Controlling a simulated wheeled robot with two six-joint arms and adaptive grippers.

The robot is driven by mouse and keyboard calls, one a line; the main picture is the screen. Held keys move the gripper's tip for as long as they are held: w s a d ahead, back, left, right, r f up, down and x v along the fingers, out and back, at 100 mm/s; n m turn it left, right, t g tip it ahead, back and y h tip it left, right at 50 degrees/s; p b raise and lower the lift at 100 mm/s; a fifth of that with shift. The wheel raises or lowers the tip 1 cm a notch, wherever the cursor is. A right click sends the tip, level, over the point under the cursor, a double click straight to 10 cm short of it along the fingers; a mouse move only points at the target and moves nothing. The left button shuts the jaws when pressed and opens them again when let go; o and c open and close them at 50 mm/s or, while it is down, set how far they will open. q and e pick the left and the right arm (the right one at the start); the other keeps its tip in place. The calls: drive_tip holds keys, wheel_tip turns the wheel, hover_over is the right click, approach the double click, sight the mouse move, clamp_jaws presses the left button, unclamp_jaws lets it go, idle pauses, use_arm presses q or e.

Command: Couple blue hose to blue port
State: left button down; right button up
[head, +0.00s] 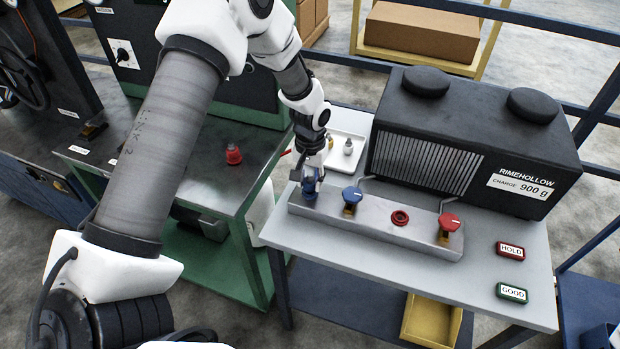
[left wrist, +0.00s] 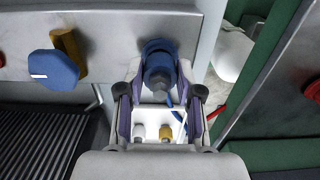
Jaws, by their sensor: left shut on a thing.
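My left gripper (head: 313,180) is over the left end of the grey manifold (head: 375,226), pointing down. It is shut on the blue hose's coupler (left wrist: 159,75), which sits between its two fingers in the left wrist view. A blue ring, seemingly the blue port (left wrist: 157,46), shows right at the coupler's end; in the head view blue shows just under the fingertips. I cannot tell whether the coupler is fully seated. A blue line, likely the hose, shows by the right finger in the left wrist view. My right gripper is not in view.
A blue valve handle (head: 352,195) stands close to the right of the gripper. A red port (head: 400,217) and red handle (head: 449,222) follow. A black unit (head: 470,135) stands behind. A white tray (head: 337,166) holds small fittings.

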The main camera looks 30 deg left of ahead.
use_arm(q)
drive_tip(key=shift+f, duration=0.45)
drive_tip(key=c, duration=0.7)
unclamp_jaws()
wheel_tip(320, 180, up, 12)
drive_tip(key=o, duration=0.7)
